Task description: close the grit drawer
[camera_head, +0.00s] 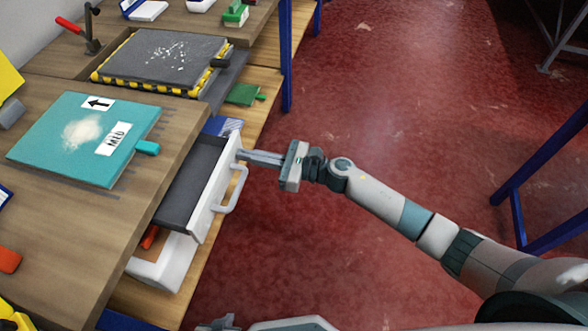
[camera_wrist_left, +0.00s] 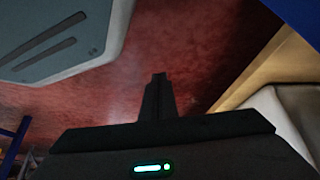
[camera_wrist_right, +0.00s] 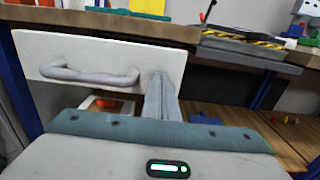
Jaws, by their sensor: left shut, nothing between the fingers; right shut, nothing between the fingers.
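The open drawer (camera_head: 213,198) has a white front, a grey bar handle (camera_head: 236,190) and a dark, empty-looking inside. It sticks out from under the wooden bench top. My right gripper (camera_head: 241,155) is shut and empty, its tips at the far end of the drawer front, beside the handle. In the right wrist view, the fingers (camera_wrist_right: 163,95) overlap the right end of the white front (camera_wrist_right: 150,58); I cannot tell if they touch it. My left gripper (camera_head: 217,323) is low at the bottom edge; its fingers (camera_wrist_left: 158,95) are together and empty over red floor.
A teal board (camera_head: 60,150) with white powder and a dark plate (camera_head: 160,58) with yellow-black edging lie on the bench. A white bin (camera_head: 165,265) with something orange inside sits below the drawer. Blue posts (camera_head: 287,60) stand nearby.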

